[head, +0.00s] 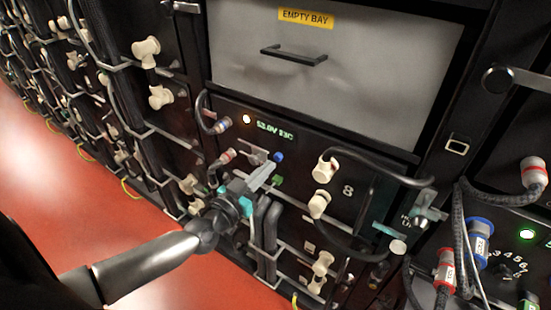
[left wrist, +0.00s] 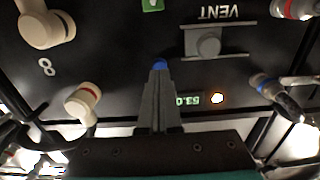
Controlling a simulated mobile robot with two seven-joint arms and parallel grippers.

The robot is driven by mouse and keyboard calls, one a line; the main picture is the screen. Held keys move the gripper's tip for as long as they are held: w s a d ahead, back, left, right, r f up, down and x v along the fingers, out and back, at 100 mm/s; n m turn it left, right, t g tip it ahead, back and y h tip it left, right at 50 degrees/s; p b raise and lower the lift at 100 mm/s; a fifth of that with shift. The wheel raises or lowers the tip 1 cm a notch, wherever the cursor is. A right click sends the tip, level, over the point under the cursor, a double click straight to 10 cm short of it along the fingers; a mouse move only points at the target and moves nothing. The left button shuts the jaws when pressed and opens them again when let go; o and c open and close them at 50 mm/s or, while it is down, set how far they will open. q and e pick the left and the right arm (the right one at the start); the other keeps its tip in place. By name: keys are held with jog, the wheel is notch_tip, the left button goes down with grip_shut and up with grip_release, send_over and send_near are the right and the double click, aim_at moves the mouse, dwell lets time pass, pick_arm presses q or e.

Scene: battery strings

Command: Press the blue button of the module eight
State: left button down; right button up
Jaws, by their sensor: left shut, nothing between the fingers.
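Module eight (head: 300,225) is a black panel marked with a white 8, below the grey empty bay. Its blue button (head: 278,156) is small and round, below the lit display. In the left wrist view the blue button (left wrist: 159,65) shows just past my fingertips, partly covered by them. My left gripper (head: 268,172) is shut and empty, its fingers pointing at the button from the lower left. In the left wrist view its fingertips (left wrist: 158,75) overlap the button's edge. I cannot tell whether they touch it. My right gripper is not in view.
Cream connectors (head: 325,167) with thick black cables stick out to the right. Cable bundles (head: 270,225) and rails stand close below my gripper.

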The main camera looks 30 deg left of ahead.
pick_arm(q)
jog(key=shift+w+d, duration=0.1)
jog(key=shift+w, duration=0.5)
jog(key=shift+w, duration=0.65)
jog(key=s+p, duration=0.2)
jog(key=s, duration=0.6)
jog(key=shift+a, duration=0.3)
jog(key=shift+p, duration=0.3)
